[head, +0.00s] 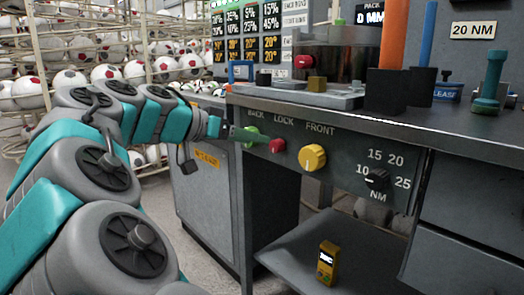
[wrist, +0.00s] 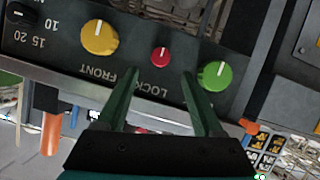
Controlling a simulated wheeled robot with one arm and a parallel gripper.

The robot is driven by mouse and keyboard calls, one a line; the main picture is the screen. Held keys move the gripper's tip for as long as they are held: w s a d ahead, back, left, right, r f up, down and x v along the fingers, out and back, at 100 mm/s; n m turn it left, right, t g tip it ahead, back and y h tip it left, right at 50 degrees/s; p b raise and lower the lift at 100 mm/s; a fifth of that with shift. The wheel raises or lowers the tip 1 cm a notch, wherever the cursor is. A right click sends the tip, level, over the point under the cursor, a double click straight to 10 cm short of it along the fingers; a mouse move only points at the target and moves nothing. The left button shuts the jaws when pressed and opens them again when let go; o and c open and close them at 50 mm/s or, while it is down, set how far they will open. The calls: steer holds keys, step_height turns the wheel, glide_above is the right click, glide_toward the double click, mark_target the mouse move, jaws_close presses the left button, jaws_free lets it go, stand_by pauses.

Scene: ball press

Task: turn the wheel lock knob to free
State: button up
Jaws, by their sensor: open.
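The panel on the bench front bears a small red knob (head: 277,146) under the word LOCK. A green knob (head: 250,136) sits left of it under BACK, and a larger yellow knob (head: 313,157) sits right under FRONT. My gripper (head: 260,138) reaches in from the left, partly covering the green knob. In the wrist view, which shows the panel upside down, my gripper (wrist: 160,74) is open and empty. The red knob (wrist: 160,54) shows in the gap just beyond the fingertips, with no visible contact. The red knob's exact setting is too small to read.
A black torque dial (head: 376,179) marked NM sits further right on the panel. The bench top (head: 450,128) overhangs above the knobs. A yellow device (head: 327,263) stands on the lower shelf. Racks of balls (head: 75,80) stand behind on the left.

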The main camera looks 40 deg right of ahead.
mark_target(273, 144)
steer(key=x, duration=0.7)
steer(key=shift+d, duration=0.15)
steer(key=shift+c, duration=0.2)
jaws_close()
